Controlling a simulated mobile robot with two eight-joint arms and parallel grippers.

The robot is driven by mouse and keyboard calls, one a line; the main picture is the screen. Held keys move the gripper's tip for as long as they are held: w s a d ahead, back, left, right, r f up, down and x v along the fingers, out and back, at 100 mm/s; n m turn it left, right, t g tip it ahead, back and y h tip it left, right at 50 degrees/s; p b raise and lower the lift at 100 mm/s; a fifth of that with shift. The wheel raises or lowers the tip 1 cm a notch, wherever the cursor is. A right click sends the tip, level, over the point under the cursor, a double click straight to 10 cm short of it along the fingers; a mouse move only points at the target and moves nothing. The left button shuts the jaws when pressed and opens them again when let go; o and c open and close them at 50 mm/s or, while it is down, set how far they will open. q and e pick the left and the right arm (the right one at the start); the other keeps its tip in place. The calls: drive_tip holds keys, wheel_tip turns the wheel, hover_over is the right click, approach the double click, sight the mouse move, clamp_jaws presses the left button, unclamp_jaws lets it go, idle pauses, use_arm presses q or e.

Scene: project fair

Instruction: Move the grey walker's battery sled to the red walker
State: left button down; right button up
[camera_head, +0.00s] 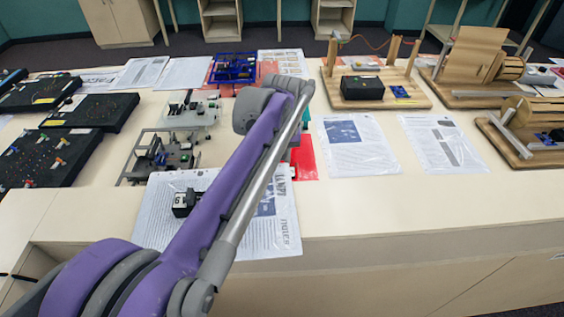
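A dark grey open-frame mechanism (160,158), possibly the grey walker, stands on the table left of my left arm. A paler one (190,112) stands behind it. A small black block with a white digit label (185,203) lies on a printed sheet in front of them; I cannot tell if it is the battery sled. A red flat piece (306,158) shows just right of my arm, mostly hidden; I cannot tell if it belongs to the red walker. My purple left arm crosses the middle, but its gripper is not visible. My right gripper is not in view.
Black boards with small parts (48,155) line the table's left side. Wooden-based models (375,100) stand at the right. Printed sheets (358,146) lie at centre right. The front right tabletop (420,205) is clear.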

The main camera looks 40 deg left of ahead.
use_arm(q)
drive_tip(key=shift+f, duration=0.1)
idle(0.4)
drive_tip(key=c, duration=0.8)
unclamp_jaws()
drive_tip(key=shift+r+p, duration=2.7)
drive_tip(key=shift+r, duration=1.05)
